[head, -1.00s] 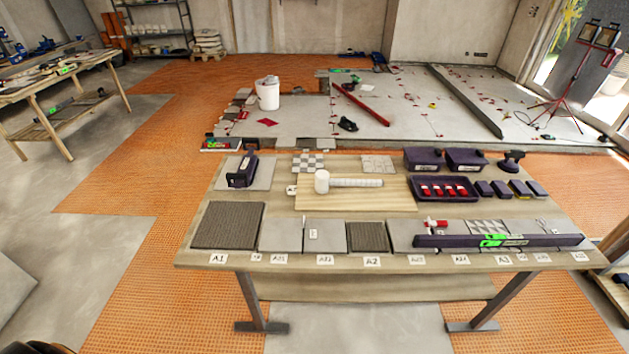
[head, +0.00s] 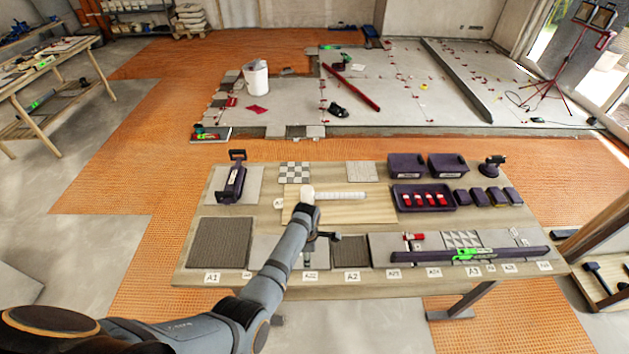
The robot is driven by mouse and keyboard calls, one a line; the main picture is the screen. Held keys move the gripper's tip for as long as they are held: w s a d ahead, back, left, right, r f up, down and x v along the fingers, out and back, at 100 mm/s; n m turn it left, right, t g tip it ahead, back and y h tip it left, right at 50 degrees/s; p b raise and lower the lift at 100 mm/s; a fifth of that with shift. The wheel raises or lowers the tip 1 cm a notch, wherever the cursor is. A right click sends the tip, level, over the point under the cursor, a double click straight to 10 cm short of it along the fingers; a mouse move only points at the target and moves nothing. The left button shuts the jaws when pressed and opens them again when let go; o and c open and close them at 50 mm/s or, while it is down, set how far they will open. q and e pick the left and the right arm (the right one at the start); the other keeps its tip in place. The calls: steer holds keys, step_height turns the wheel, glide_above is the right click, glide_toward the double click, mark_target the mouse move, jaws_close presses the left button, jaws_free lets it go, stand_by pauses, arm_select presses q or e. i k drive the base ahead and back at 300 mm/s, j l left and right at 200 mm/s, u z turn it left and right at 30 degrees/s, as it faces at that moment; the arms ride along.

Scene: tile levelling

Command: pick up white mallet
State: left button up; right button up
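The white mallet (head: 307,194) lies on the light wooden board in the middle of the table, with its pale handle (head: 342,195) pointing right. My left arm reaches in from the lower left over the front of the table. My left gripper (head: 309,213) is just in front of the mallet head and overlaps its lower edge in the picture. Its fingers are hidden or too small to make out, so I cannot tell whether it touches the mallet. My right gripper is not in view.
The wooden board (head: 375,212) carries the mallet. To its right is a dark tray (head: 399,207) with red-and-white items. A long dark level (head: 420,258) lies along the front right. A dark-handled tool (head: 234,184) stands at the back left. Tiles line the front edge.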

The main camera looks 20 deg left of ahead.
mark_target(308, 195)
steer(key=i, duration=1.1)
